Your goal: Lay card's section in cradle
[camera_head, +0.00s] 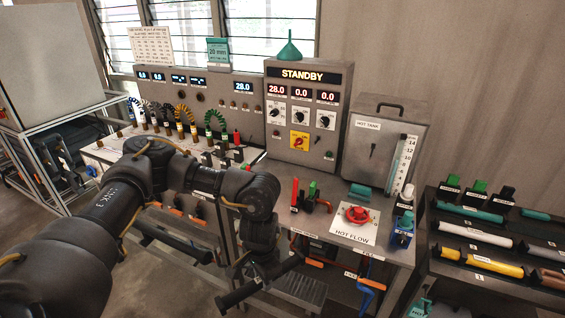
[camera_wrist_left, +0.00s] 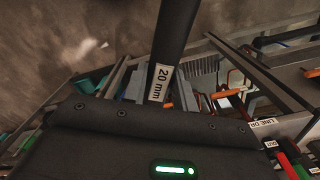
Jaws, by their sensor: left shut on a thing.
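My left gripper (camera_head: 265,273) is shut on a black pipe section (camera_head: 232,297), held in the air in front of the bench, below its top. The section lies slanted in the head view. In the left wrist view the black section (camera_wrist_left: 178,35) runs up from the gripper and bears a white "20 mm" label (camera_wrist_left: 160,83). The teal card (camera_head: 218,52) on top of the back panel reads "20 mm". Orange-handled fittings (camera_head: 315,263) show under the bench. I cannot tell which part is the cradle; my arm hides some of that area. My right gripper is out of view.
A rack (camera_head: 480,245) at the right holds teal, white, yellow and brown sections. The bench carries a red hot-flow valve (camera_head: 357,214), a hot tank (camera_head: 382,150) and a standby console (camera_head: 303,110). A grey ribbed part (camera_wrist_left: 200,80) lies below the gripper.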

